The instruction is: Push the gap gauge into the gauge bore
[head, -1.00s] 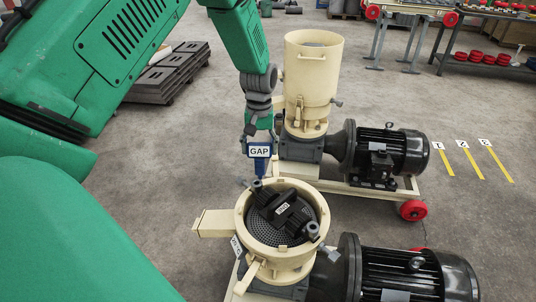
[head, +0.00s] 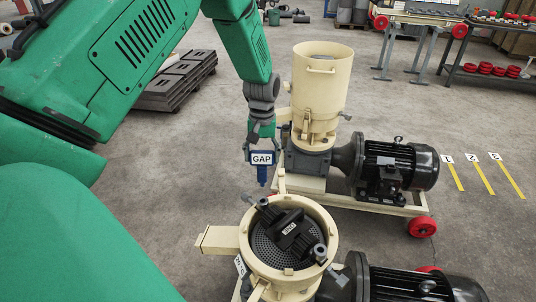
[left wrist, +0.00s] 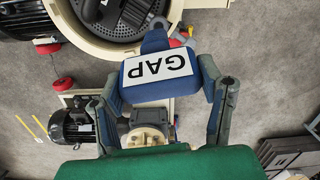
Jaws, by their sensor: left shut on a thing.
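The gap gauge (head: 262,174) is a blue piece with a white GAP label and a narrower stem pointing down. My left gripper (head: 262,150) is shut on its wide upper part, and the stem is free. In the left wrist view the gauge (left wrist: 154,42) is between the two fingers (left wrist: 160,88), its stem towards the open mill. The open cream pellet mill (head: 327,225) has a perforated die and a dark roller assembly (head: 288,229) inside. The gauge appears above and behind the mill's rim, apart from it. I cannot make out the gauge bore. My right gripper is not in view.
A second mill with a tall cream hopper (head: 318,85) and a black motor (head: 398,166) stands behind. A bolt end (head: 247,198) sticks up at the open mill's left rim. Tables with red parts (head: 490,69) stand at the back right. Open floor lies between.

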